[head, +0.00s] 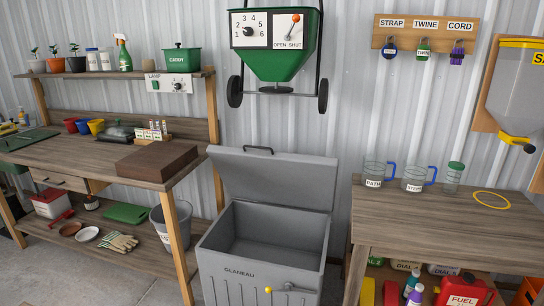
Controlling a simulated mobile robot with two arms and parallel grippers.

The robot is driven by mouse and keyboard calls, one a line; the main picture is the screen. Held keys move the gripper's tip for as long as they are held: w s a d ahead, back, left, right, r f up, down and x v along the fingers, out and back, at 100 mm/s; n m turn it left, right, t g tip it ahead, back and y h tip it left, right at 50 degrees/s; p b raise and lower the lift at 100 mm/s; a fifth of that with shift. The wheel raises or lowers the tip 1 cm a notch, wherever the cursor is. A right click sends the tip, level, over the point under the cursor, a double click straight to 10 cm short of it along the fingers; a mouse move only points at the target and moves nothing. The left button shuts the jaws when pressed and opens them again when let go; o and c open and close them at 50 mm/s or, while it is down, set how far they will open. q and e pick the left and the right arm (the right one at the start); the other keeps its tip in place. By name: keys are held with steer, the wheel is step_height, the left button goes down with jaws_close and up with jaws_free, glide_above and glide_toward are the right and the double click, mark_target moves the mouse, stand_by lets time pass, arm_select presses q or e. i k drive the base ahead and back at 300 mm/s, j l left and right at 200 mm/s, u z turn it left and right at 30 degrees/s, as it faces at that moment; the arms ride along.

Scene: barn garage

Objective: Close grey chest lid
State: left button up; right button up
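The grey chest (258,266) stands on the floor between two wooden benches, with the word GLANEAU on its front. Its lid (274,178) is open, tilted up and back toward the corrugated wall, with a dark handle (258,149) on its top edge. The inside of the chest looks empty as far as I can see. Neither of my grippers shows in the head view.
The left bench (60,160) holds a brown block (157,161) near the chest's lid. The right bench (450,222) holds clear mugs (373,174) and a yellow ring (491,200). A green spreader (277,50) hangs above the lid. A grey bucket (172,226) stands left of the chest.

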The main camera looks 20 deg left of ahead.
mark_target(301, 181)
steer(key=i+l, duration=0.15)
steer(key=i, duration=0.35)
steer(key=i+l+u, duration=0.1)
steer(key=i, duration=0.4)
steer(key=l, duration=0.05)
